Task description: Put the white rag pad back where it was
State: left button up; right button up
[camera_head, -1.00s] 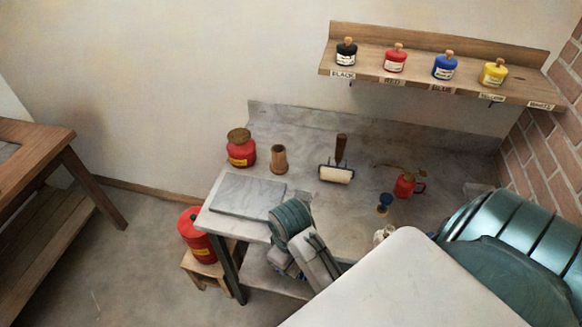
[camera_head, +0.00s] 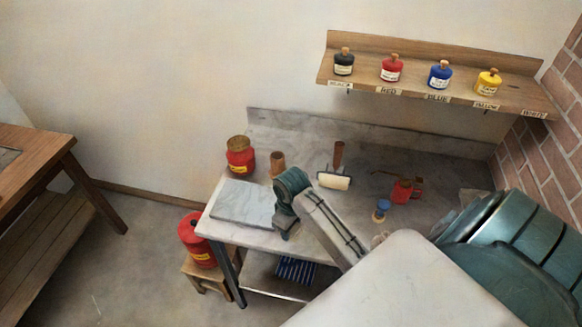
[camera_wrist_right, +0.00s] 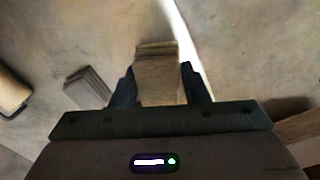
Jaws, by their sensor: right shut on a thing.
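My right gripper (camera_head: 284,229) is at the front right edge of the grey slab on the table. In the right wrist view its fingers (camera_wrist_right: 160,88) are shut on a pale tan, layered block, which looks like the white rag pad (camera_wrist_right: 160,72). The pad sits between the two dark fingertips and sticks out beyond them. In the head view my wrist mostly hides the pad. I cannot tell whether it touches the surface below. My left gripper is not in view.
The grey slab (camera_head: 243,203) lies at the table's left end. Behind it stand a red can (camera_head: 240,158) and a wooden cup (camera_head: 278,165). A roller (camera_head: 334,181), blue-topped item (camera_head: 381,210) and red oil can (camera_head: 404,192) stand to the right. A striped cloth (camera_head: 296,271) lies on the lower shelf.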

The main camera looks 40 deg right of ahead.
aim_at(291, 232)
jog(key=f, duration=0.1)
jog(key=p, duration=0.1)
jog(key=f+p, duration=0.1)
jog(key=shift+w+d+f, duration=0.25)
jog(key=shift+w+f, duration=0.1)
jog(key=shift+f, duration=0.45)
jog(key=shift+f, duration=0.1)
jog(key=o, duration=0.9)
jog(key=shift+o, duration=0.2)
